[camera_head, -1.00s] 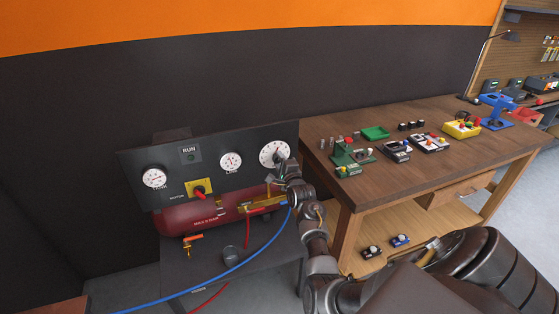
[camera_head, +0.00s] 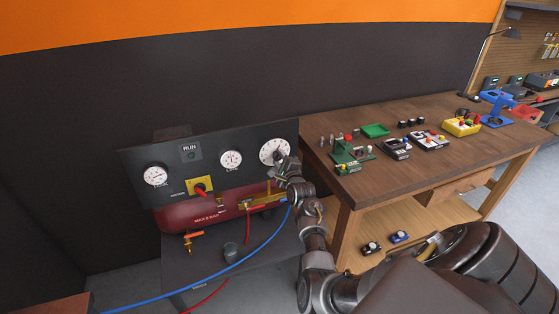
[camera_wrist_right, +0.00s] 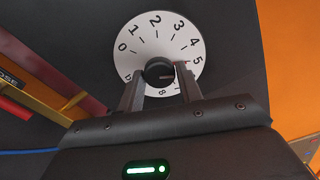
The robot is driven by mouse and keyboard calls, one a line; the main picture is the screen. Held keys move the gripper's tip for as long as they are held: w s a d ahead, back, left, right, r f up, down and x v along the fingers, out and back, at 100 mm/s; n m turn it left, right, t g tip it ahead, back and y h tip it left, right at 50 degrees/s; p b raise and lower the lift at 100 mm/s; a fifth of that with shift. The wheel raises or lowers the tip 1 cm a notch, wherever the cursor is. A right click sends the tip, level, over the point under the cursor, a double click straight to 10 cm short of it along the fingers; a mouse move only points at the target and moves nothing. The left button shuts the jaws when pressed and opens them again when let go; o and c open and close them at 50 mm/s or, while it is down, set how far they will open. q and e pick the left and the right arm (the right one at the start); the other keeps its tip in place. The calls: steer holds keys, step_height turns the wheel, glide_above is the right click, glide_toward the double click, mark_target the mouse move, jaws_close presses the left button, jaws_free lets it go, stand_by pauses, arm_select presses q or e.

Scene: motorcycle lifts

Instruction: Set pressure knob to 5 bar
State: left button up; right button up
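The pressure knob (camera_wrist_right: 158,72) is a black round knob at the centre of a white dial (camera_wrist_right: 190,42) numbered from 0 upward. A small reddish mark on the knob points right, roughly toward the 5 side; the exact reading is hard to tell. My right gripper (camera_wrist_right: 159,72) has one finger on each side of the knob, apparently touching it. The fingers cover part of the dial's lower numbers. In the head view the dial (camera_head: 268,148) is at the right end of the dark panel, with my right gripper (camera_head: 283,162) against its lower right. My left gripper is out of view.
The dark panel (camera_head: 213,155) also carries two white gauges, a RUN sign and a red switch on a yellow plate. Below are a dark red tank (camera_head: 185,218) and a blue hose (camera_head: 240,262). A wooden bench (camera_head: 400,180) with several small fixtures stands to the right.

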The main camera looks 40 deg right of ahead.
steer(key=o, duration=0.3)
steer(key=shift+o, duration=0.2)
steer(key=b+v, duration=0.2)
steer(key=v, duration=0.8)
steer(key=shift+s+a, duration=0.2)
steer(key=shift+s, duration=0.15)
